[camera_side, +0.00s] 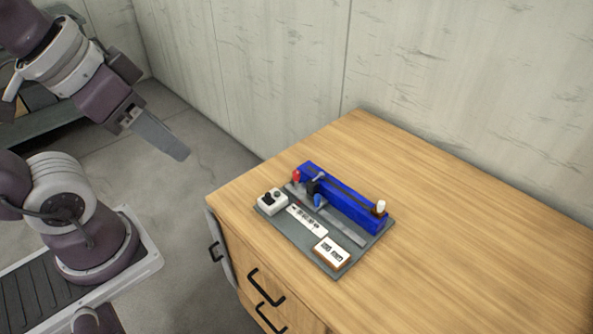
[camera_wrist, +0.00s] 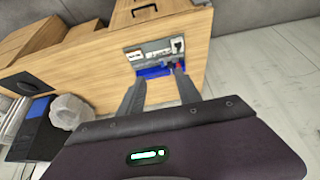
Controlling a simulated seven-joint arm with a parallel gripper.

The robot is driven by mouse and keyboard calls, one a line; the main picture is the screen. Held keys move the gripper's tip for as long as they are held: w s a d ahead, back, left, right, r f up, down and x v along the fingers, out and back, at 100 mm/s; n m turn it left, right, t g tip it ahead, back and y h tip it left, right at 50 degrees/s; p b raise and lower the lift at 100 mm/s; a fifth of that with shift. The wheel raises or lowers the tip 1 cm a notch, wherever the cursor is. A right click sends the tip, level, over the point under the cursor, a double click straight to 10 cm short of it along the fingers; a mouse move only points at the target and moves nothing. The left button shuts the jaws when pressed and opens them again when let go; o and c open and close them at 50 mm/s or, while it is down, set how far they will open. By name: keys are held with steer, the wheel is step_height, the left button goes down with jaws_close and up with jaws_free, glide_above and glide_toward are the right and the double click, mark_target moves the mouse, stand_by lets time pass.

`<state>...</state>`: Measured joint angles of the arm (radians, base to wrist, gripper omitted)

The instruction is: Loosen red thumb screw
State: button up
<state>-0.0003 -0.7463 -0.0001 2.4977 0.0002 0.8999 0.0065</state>
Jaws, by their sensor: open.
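The red thumb screw (camera_side: 297,175) is a small red knob at the left end of a blue block (camera_side: 345,198) on a grey base plate (camera_side: 337,267). The plate lies on the wooden cabinet top. My gripper (camera_side: 183,154) is in the air to the left of the cabinet, well apart from the screw. In the wrist view my gripper's two fingers (camera_wrist: 160,80) stand apart with nothing between them. The blue block (camera_wrist: 153,71) shows small beyond the fingertips, and the red screw (camera_wrist: 178,66) is a tiny spot near the right finger.
The plate also carries a white box with a black knob (camera_side: 272,201), a printed label strip (camera_side: 307,220), a small display (camera_side: 331,252) and a white-topped post (camera_side: 380,207). The wooden cabinet top (camera_side: 480,230) is clear on the right. A wall (camera_side: 450,80) stands behind it.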

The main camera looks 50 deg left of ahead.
steer(key=w+a+m+g, duration=0.1)
steer(key=w+m+g, duration=0.1)
steer(key=w+m, duration=0.65)
steer(key=m+g, duration=0.4)
steer(key=m, duration=0.9)
glide_above(296, 172)
steer(key=shift+n, duration=0.25)
step_height(296, 172, down, 23)
steer(key=shift+w+r, duration=0.1)
step_height(296, 172, down, 7)
jaws_close()
